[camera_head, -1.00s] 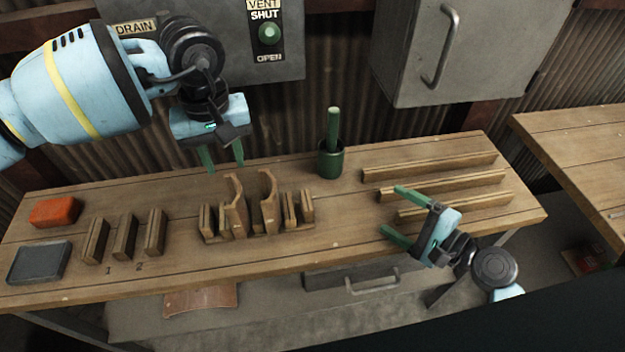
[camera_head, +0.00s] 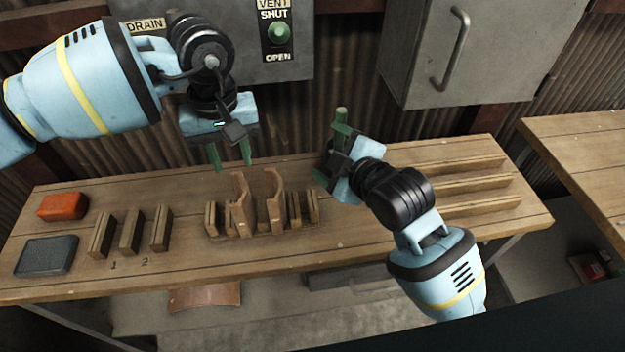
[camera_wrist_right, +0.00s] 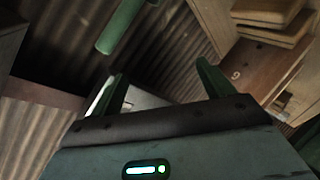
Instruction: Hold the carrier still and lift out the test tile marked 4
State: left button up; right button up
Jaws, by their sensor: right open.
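A wooden holder, likely the carrier (camera_head: 243,217), stands mid-bench with two tall hooked uprights and thin slats at both sides. No mark 4 is readable, so I cannot tell which piece is the tile. My left gripper (camera_head: 232,163) hangs above and behind the holder's left part, fingers down, apart and empty.
Slotted wooden blocks (camera_head: 131,232), an orange block (camera_head: 62,206) and a dark tray (camera_head: 46,255) sit left. Long wooden rails (camera_head: 470,187) lie right.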

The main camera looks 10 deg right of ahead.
jog(key=w+a+r+n+g, duration=0.1)
jog(key=w+a+n, duration=0.1)
jog(key=w, duration=0.1)
jog(key=n+g+h, duration=0.1)
jog(key=g+h, duration=0.4)
jog(key=g, duration=0.7)
send_over(313, 199)
notch_tip(313, 199, down, 7)
jog(key=shift+r, duration=0.1)
jog(key=shift+f, duration=3.95)
jog(key=shift+c, duration=0.3)
